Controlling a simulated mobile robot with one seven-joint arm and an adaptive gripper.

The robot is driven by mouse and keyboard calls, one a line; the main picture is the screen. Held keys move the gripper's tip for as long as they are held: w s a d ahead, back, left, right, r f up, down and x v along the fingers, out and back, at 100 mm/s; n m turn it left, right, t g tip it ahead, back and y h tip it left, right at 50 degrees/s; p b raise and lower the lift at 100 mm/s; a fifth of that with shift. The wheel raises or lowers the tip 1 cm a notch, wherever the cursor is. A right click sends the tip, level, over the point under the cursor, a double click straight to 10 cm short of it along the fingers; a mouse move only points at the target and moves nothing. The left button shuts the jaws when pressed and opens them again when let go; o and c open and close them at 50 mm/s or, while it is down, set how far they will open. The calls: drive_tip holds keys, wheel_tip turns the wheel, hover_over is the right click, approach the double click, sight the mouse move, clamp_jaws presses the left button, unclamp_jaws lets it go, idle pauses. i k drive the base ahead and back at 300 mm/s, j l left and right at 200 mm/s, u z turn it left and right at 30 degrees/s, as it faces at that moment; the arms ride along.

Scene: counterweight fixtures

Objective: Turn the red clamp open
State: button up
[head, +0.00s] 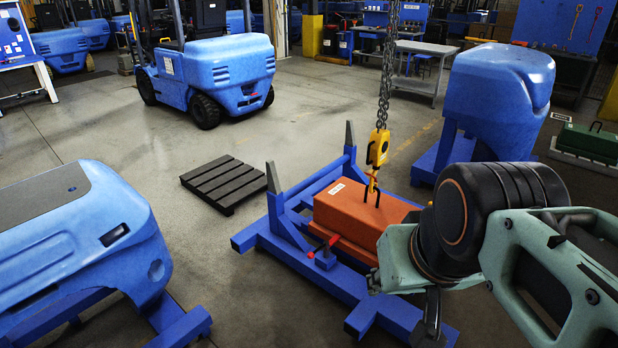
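The red clamp (325,245) shows as a small red lever with a rounded end, at the front left side of an orange counterweight block (352,212). The block lies in a blue fixture frame (290,262) on the floor. My gripper (430,335) hangs at the bottom edge of the head view, to the right of and nearer than the clamp, and is apart from it. Its fingertips are small, dark and partly cut off, so I cannot tell whether it is open. My arm covers the right part of the frame.
A yellow hook (378,147) on a chain hangs at the block's top handle. Blue counterweights stand at left (75,245) and right (497,95). A dark pallet (224,184) lies behind the fixture. A blue forklift (205,70) stands farther back. Open floor lies left of the fixture.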

sight(326, 245)
drive_tip(key=i+j, duration=0.15)
drive_tip(key=i, duration=0.25)
drive_tip(key=i+j, duration=0.1)
drive_tip(key=i, duration=0.35)
